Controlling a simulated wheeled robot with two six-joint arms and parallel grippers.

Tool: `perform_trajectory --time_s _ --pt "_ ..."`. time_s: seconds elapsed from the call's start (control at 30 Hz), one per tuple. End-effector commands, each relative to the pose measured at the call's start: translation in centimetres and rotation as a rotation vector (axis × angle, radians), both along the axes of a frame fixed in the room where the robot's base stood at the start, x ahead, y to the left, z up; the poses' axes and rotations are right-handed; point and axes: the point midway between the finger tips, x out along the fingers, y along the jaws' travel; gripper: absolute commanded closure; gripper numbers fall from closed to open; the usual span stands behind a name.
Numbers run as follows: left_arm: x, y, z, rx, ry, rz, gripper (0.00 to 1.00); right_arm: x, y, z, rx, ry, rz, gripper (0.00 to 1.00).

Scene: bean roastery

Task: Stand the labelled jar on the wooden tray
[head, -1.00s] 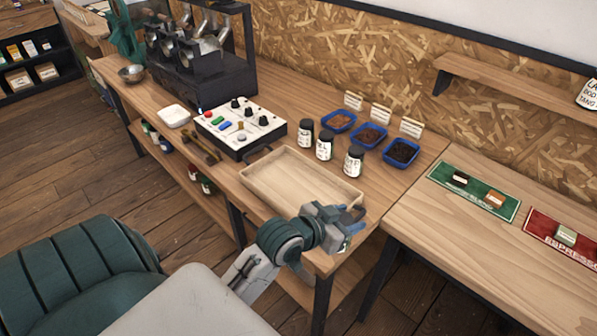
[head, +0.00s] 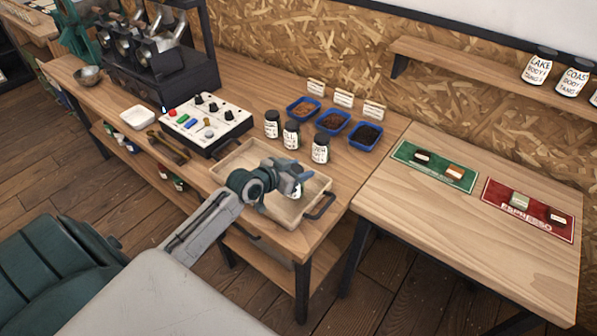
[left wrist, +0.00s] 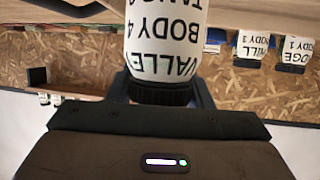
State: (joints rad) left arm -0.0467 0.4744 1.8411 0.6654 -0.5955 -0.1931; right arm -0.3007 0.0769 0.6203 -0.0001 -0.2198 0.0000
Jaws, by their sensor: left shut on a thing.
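My left gripper (head: 297,175) is shut on a white-labelled jar with a black lid. In the left wrist view this labelled jar (left wrist: 165,45) reads VALLEY, BODY 4 and appears upside down; its far end is cut off by the frame. In the head view the gripper and wrist mostly hide the jar. The gripper is over the right part of the wooden tray (head: 233,160), a shallow pale tray with dark handles. I cannot tell whether the jar touches the tray floor. My right gripper is not in view.
Three similar jars (head: 291,134) stand just behind the tray, with blue bins (head: 333,121) of beans beyond. A control panel (head: 205,122) is at the tray's back left. Green (head: 434,166) and red (head: 527,209) mats lie on the right table. A wall shelf (head: 470,66) holds more jars.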

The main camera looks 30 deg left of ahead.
Motion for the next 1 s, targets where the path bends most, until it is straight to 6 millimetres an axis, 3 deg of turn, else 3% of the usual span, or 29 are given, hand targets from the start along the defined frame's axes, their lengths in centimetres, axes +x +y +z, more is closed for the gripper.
perform_trajectory --time_s 0.13,0.5,0.53,0.63,1.0 --pt "0.0 -0.1 -1.5 -0.002 -0.001 0.001 0.82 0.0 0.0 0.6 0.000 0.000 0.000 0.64" --pt "0.0 -0.1 -2.1 0.000 -0.002 0.000 0.82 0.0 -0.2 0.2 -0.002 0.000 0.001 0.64" --pt "0.0 -0.1 -2.2 0.000 -0.001 0.000 0.51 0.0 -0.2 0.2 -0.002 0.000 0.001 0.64" --pt "0.0 -0.1 -2.1 0.000 -0.001 0.000 0.32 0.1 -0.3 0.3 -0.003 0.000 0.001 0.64" --pt "0.0 -0.1 -1.6 0.000 -0.001 0.000 0.31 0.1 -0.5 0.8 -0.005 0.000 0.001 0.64"
